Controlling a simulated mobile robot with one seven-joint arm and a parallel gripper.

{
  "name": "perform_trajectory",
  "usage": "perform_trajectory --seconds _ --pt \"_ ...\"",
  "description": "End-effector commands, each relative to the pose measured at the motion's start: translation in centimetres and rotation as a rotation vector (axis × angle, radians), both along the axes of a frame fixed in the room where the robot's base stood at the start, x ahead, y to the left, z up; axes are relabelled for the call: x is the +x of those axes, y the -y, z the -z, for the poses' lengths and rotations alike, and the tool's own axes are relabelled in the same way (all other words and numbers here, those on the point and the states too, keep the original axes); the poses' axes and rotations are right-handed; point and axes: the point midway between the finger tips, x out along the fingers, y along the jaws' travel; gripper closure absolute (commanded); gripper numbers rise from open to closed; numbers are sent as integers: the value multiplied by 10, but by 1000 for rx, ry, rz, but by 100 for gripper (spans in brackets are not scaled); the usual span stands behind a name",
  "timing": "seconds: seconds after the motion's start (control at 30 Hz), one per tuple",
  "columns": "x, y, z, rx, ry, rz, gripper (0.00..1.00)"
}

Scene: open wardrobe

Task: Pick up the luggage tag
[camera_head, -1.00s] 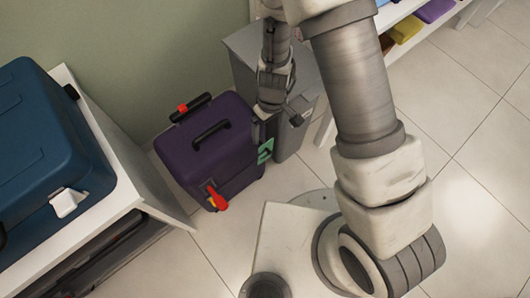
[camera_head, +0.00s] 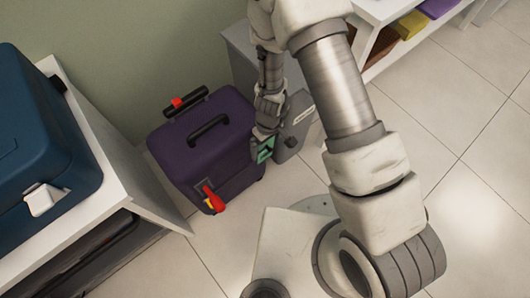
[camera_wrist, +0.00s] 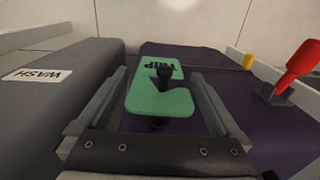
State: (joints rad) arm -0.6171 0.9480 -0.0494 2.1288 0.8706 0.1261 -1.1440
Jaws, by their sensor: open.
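The green luggage tag (camera_head: 264,150) hangs at the right side of the purple suitcase (camera_head: 203,140). In the wrist view, the luggage tag (camera_wrist: 158,101) has dark lettering on its far part and a dark strap piece at its middle. My gripper (camera_head: 265,138) is right at the tag in the head view and partly covers it. In the wrist view, my gripper (camera_wrist: 160,78) is open, with one finger on each side of the tag. I see gaps between the tag and both fingers.
A grey bin marked WASH (camera_wrist: 40,76) stands close beside the suitcase. A red lever-like piece (camera_wrist: 298,68) sticks out on the suitcase's other side. A white shelf unit (camera_head: 118,165) bears a blue case (camera_head: 45,140). Tiled floor (camera_head: 470,190) is open at right.

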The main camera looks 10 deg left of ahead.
Motion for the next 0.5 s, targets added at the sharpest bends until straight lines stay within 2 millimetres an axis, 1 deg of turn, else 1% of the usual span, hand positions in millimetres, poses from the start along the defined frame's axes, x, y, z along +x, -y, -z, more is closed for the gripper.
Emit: perform_trajectory --seconds 0.17,0.2,0.27,0.4,0.47,0.5 --pt "0 0 0 1 1 0 0" --pt "0 0 0 1 1 0 2" --pt "0 0 0 1 1 0 13" --pt "0 0 0 1 1 0 38" --pt "0 0 0 1 1 0 49" --pt "0 0 -1 1 1 0 56"
